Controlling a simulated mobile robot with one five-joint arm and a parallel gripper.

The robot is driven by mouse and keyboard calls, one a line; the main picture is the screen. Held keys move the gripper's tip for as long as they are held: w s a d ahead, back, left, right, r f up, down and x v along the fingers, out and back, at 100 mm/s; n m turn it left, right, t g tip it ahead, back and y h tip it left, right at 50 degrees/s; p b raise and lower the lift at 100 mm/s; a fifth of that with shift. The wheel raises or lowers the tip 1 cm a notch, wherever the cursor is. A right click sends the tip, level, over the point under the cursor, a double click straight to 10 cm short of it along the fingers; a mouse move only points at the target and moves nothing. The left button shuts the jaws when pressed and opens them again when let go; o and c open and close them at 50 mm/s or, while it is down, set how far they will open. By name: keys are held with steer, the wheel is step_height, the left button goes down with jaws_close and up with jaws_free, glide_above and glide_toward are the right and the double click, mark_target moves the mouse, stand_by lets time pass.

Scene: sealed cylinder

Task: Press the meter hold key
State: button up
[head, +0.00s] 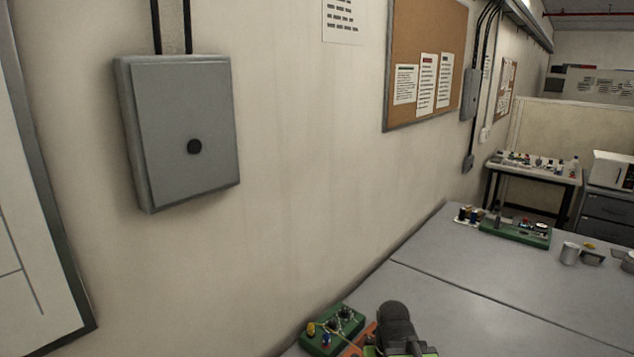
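I cannot make out a meter or its hold key for certain. A green board (335,328) with small knobs and terminals, one yellow, lies at the bottom edge on the near table. A dark rounded part with a lime-green edge (397,325) and an orange piece (358,342) stand just right of it, partly cut off by the frame. The dark part overlaps the table, and I cannot tell whether anything touches the board.
The grey table (480,275) is mostly clear. Farther back it carries another green board (515,229) with small parts, and a metal cup (569,253) at right. A grey wall box (185,135) and a cork board (425,60) hang on the left wall.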

jaws_close()
stand_by(1.1)
